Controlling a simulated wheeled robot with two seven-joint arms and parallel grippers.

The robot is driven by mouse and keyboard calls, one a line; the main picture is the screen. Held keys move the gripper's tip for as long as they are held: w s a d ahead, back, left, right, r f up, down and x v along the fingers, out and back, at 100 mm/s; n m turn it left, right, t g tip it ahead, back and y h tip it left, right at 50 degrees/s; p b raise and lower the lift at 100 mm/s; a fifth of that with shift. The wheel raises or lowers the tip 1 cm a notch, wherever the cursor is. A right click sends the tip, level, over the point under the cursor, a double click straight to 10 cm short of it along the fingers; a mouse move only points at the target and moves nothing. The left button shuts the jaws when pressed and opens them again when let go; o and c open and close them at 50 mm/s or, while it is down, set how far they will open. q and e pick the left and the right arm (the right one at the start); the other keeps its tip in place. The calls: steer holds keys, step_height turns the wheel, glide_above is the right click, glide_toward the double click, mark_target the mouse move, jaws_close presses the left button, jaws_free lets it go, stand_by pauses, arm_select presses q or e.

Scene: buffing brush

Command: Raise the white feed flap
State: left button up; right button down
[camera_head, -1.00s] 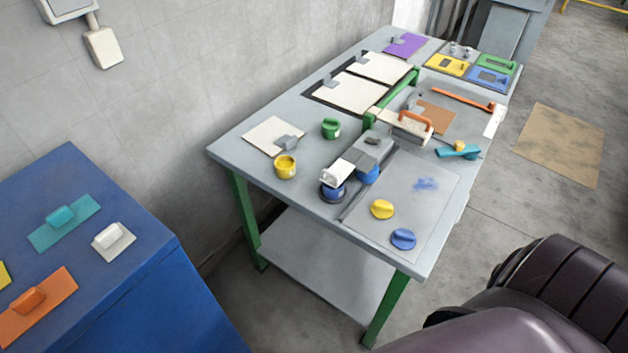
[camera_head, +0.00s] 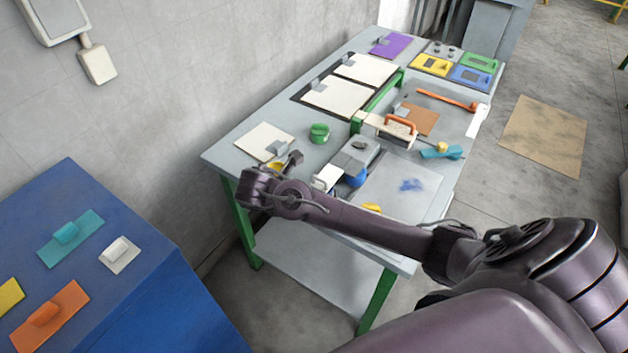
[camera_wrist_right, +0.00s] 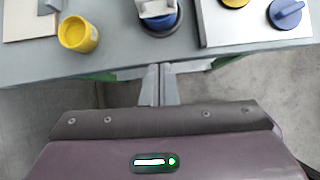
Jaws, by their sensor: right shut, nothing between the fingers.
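Several flat white panels lie on the grey table, and I cannot tell which is the feed flap. One white panel (camera_head: 258,137) with a grey tab lies near the table's left corner; part of it shows in the right wrist view (camera_wrist_right: 25,22). Two larger white panels (camera_head: 335,97) (camera_head: 366,68), also with grey tabs, lie flat farther back in a dark surround. My right gripper shows in the right wrist view (camera_wrist_right: 159,84), shut and empty by the table's edge; its fingers are unclear in the head view. My left gripper is not in view.
A yellow cup (camera_wrist_right: 78,34) and a white block (camera_wrist_right: 158,9) on a dark-and-blue round base stand by the edge. A green pot (camera_head: 319,133) stands behind. A blue cabinet (camera_head: 140,280) with coloured plates is at left. My right arm hides much of the table's near side.

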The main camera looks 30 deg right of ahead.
steer(key=shift+r, duration=0.85)
